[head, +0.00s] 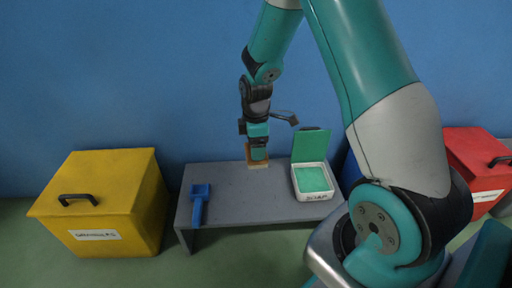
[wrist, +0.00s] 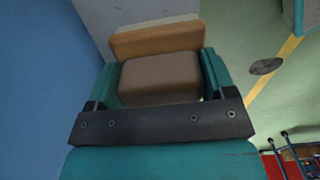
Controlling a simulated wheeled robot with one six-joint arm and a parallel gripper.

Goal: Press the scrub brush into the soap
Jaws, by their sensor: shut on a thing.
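The scrub brush (head: 258,163) is in my gripper (head: 259,152), at the back middle of the grey table. In the wrist view my gripper (wrist: 160,85) is shut on the brush's brown block (wrist: 160,78), with a wider tan part (wrist: 157,41) beyond it. The brush's lower end is at or just above the table top; I cannot tell if it touches. The soap (head: 312,179) is a green slab in a white box (head: 315,197) with its green lid (head: 311,144) standing open, to the right of my gripper.
The grey table (head: 255,208) has clear room at its front middle. A blue scoop-like tool (head: 199,203) lies on its left. A yellow bin (head: 105,203) stands at the left and a red bin (head: 478,170) at the right.

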